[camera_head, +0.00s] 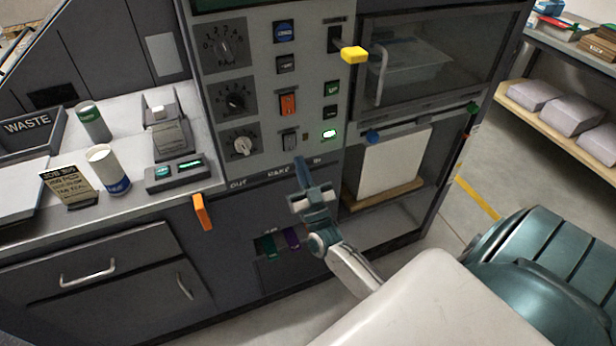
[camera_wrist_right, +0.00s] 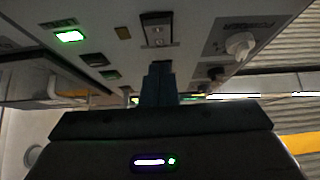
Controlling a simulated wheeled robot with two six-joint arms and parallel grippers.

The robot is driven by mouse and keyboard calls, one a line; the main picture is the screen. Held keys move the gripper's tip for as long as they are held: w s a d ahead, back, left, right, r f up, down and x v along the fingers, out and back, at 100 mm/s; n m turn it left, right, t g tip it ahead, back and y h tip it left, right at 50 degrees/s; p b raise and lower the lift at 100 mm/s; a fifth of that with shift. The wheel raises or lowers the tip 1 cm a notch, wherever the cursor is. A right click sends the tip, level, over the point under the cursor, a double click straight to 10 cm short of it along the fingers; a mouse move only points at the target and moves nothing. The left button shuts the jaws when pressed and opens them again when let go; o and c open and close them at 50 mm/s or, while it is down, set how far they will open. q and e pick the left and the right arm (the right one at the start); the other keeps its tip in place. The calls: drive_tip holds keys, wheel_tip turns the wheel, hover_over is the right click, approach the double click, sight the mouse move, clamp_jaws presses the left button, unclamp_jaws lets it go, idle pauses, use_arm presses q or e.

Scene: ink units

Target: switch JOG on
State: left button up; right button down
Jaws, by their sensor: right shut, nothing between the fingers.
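The grey control panel (camera_head: 263,85) carries knobs, buttons and switches. A grey rocker switch (camera_head: 289,138) sits low in its middle column; it also shows in the right wrist view (camera_wrist_right: 158,30). I cannot read a JOG label, so I cannot tell surely which switch is JOG. My right gripper (camera_head: 300,164) is shut and empty, its fingertips just below this rocker. In the right wrist view the closed fingers (camera_wrist_right: 158,80) point toward it; whether they touch is unclear. My left gripper is not in view.
A lit green button (camera_head: 329,134) is right of the rocker and a white-pointer knob (camera_head: 241,146) left of it. An orange switch (camera_head: 288,104) is above. A yellow knob (camera_head: 354,55) and an orange handle (camera_head: 202,212) stick out. A counter (camera_head: 135,200) holds cups.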

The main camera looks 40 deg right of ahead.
sight(291, 145)
drive_tip(key=shift+w+d+f+p, duration=0.1)
drive_tip(key=shift+w+d+f, duration=0.05)
drive_tip(key=shift+w, duration=0.45)
drive_tip(key=shift+w+d+f+p, duration=0.1)
drive_tip(key=shift+w, duration=0.5)
drive_tip(key=shift+w+d+f+p, duration=0.1)
drive_tip(key=shift+w+d+f, duration=0.05)
drive_tip(key=shift+w, duration=0.45)
